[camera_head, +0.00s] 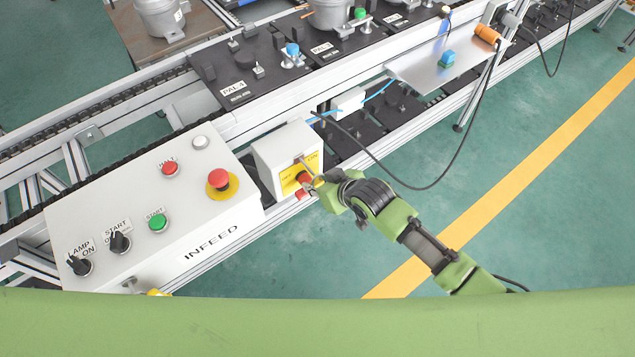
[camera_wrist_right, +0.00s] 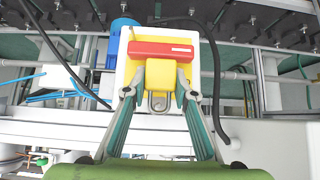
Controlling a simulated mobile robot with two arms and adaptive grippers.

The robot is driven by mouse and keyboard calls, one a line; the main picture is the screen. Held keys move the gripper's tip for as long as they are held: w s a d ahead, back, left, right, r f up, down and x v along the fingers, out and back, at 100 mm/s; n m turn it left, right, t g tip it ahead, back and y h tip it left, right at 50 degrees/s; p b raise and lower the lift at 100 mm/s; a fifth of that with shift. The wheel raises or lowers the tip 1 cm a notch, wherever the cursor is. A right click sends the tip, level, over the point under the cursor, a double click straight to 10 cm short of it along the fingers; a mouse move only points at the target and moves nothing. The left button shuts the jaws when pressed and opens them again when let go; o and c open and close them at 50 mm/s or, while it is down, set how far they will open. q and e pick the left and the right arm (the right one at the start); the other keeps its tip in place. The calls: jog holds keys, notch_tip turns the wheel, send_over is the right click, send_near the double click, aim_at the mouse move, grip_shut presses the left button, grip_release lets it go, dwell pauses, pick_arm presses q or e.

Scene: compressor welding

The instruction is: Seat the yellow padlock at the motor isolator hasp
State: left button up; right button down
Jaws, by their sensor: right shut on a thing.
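The motor isolator is a white box with a yellow plate (camera_head: 288,180) and a red handle (camera_head: 303,179) on its front; the red handle also shows as a bar in the right wrist view (camera_wrist_right: 160,49). My right gripper (camera_head: 319,184) is in front of the box, close to the handle. In the wrist view its fingers are shut on the yellow padlock (camera_wrist_right: 160,73), just below the red bar. A metal loop (camera_wrist_right: 159,102) shows at the padlock's lower side. I cannot tell whether padlock and hasp touch. My left gripper is not in view.
The INFEED panel (camera_head: 225,241), with knobs and buttons, stands left of the isolator. A yellow piece (camera_head: 158,292) shows partly at its lower edge. The conveyor (camera_head: 240,85) runs behind. A black cable (camera_head: 440,178) loops right of the isolator. The green floor at right is open.

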jog(key=shift+w+a, duration=0.1)
jog(key=shift+w, duration=0.1)
jog(key=shift+w+a+b, duration=0.3)
jog(key=shift+w+a, duration=0.15)
jog(key=shift+w, duration=0.15)
jog(key=shift+w+a, duration=0.15)
jog(key=shift+w, duration=0.05)
jog(key=shift+w+a+r, duration=0.1)
jog(key=shift+w+r, duration=0.05)
dwell(0.6)
jog(key=c, duration=1.6)
grip_release()
jog(key=v, duration=1.2)
